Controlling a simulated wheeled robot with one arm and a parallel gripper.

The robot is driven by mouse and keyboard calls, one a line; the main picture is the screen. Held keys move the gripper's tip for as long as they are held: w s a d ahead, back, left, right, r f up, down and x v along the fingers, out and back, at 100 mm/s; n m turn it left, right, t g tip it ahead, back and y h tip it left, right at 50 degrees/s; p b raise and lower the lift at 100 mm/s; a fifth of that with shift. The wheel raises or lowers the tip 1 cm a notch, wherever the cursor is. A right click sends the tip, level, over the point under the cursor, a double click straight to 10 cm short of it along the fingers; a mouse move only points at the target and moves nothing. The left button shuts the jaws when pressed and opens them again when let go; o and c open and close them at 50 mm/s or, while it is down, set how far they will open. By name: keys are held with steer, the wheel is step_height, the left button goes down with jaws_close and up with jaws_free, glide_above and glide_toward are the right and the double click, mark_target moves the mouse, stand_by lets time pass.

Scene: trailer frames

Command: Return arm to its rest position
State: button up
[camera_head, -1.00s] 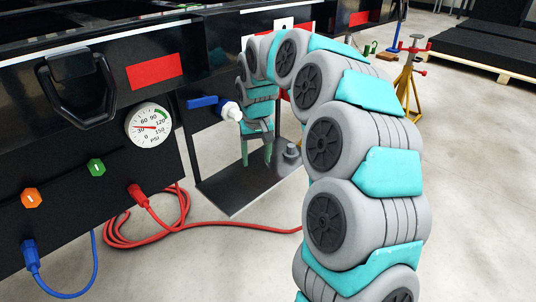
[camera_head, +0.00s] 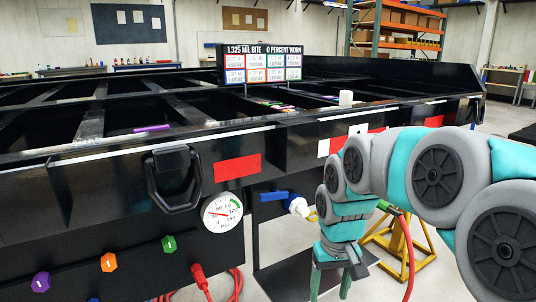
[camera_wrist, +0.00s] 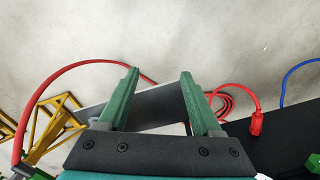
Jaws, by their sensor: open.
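My gripper (camera_head: 331,284) hangs downward at the lower middle of the head view, its green fingers partly cut off by the bottom edge. In the wrist view my gripper (camera_wrist: 158,82) has its two green fingers spread apart with nothing between them. Below the fingers are a dark plate (camera_wrist: 158,108) and the pale floor. My arm curves in from the right of the head view, in front of the black trailer frame (camera_head: 110,165).
A valve with a blue handle (camera_head: 273,196) and a pressure gauge (camera_head: 222,212) sit left of my gripper. A yellow stand (camera_head: 398,250) with a red hose (camera_head: 408,255) is behind my arm. Red cable (camera_wrist: 222,103) lies on the floor. A sign board (camera_head: 262,64) stands on the trailer.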

steer(key=s+d+r+m+g+p, duration=0.1)
steer(key=s+p, duration=0.3)
steer(key=s, duration=2)
steer(key=shift+d+r+g, duration=0.15)
steer(key=shift+d+g, duration=0.25)
steer(key=shift+g, duration=0.1)
steer(key=shift+c, duration=0.3)
